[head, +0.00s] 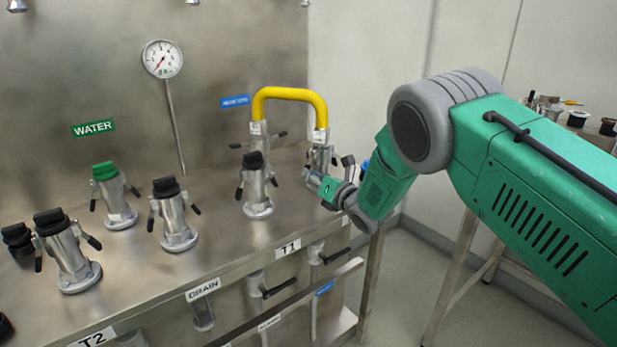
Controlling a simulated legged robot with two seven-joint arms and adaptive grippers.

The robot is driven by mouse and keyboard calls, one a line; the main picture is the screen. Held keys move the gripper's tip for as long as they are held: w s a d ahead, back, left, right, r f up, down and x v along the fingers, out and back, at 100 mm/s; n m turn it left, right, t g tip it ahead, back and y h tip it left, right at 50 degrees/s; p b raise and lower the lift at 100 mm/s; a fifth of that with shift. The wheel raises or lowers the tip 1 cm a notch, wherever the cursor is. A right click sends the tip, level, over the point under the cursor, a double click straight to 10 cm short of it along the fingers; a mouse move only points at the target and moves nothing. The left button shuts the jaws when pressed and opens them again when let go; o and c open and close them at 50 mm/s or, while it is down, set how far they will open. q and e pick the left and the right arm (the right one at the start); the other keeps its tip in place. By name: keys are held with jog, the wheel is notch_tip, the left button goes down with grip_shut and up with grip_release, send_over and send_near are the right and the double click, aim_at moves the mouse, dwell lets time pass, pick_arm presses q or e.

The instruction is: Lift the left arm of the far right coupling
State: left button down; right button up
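The far right coupling (321,157) is a metal fitting at the right end of the bench, under the right end of a yellow hose (290,93). A short dark lever shows on its left side; its lower part is partly hidden by my gripper. My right gripper (328,183) is at the base of this coupling, in front and slightly right of it. Its fingers are small and overlap the coupling, so I cannot tell their opening or whether they touch it. My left gripper is not in view.
Several metal couplings with dark side levers stand on the bench, including a black-capped one (256,187) and a green-capped one (113,195). Valve handles (280,288) stick out below the front edge. A cluttered table (590,130) stands behind my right arm.

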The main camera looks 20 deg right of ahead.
jog(key=shift+w+a, duration=0.15)
jog(key=shift+w, duration=0.35)
